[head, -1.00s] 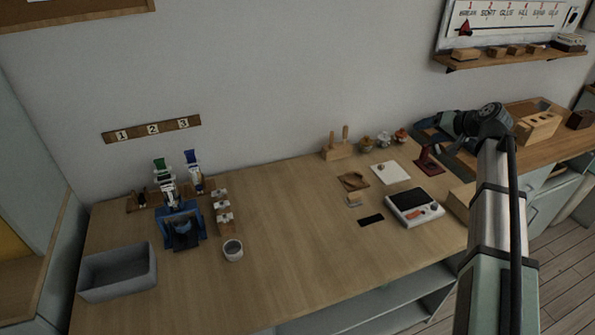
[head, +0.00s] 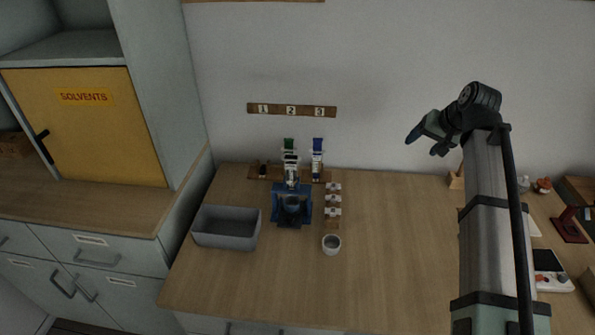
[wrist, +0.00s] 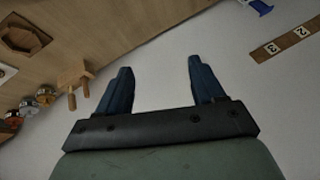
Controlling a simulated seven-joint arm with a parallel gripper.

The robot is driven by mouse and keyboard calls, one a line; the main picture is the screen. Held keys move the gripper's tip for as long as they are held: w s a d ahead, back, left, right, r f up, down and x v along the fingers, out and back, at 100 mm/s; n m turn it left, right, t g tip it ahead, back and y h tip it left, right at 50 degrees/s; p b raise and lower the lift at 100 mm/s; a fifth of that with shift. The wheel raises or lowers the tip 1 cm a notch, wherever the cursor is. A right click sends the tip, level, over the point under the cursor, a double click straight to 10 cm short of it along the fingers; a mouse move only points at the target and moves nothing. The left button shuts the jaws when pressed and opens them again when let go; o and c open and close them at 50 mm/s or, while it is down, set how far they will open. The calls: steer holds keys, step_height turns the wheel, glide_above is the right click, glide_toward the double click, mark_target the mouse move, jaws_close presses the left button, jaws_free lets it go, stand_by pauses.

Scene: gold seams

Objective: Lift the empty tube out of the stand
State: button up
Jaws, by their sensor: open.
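In the head view a wooden stand (head: 252,174) sits at the back of the bench below a strip numbered 1, 2, 3. A green-ended tube (head: 289,145) and a blue-ended tube (head: 318,147) stand upright at it, by 2 and 3. A short dark piece (head: 262,169) sits at the left place; I cannot tell whether it is the empty tube. A blue device (head: 292,208) in front hides part of the stand. My gripper (head: 424,143) is open and empty, in the air well right of the stand. Its spread fingers show in the wrist view (wrist: 160,68).
A grey bin (head: 227,228) stands left of the blue device. A small cup (head: 331,244) and a row of small white-topped blocks (head: 333,200) stand to its right. A wooden peg holder (wrist: 76,84) shows in the wrist view. The bench right of the cup is clear.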

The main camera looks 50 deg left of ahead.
steer(key=s+a+r+n+h, duration=0.2)
steer(key=s+a+r, duration=0.1)
steer(key=s+a, duration=1.15)
steer(key=t, duration=0.1)
glide_toward(291, 157)
steer(key=shift+h, duration=0.4)
steer(key=shift+a+x, duration=0.15)
steer(key=shift+x, duration=2.8)
steer(key=shift+a+x, duration=0.15)
steer(key=shift+x, duration=2.85)
steer(key=shift+r, duration=0.1)
steer(key=shift+c, duration=0.2)
steer(key=c, duration=0.7)
steer(key=shift+o, duration=0.2)
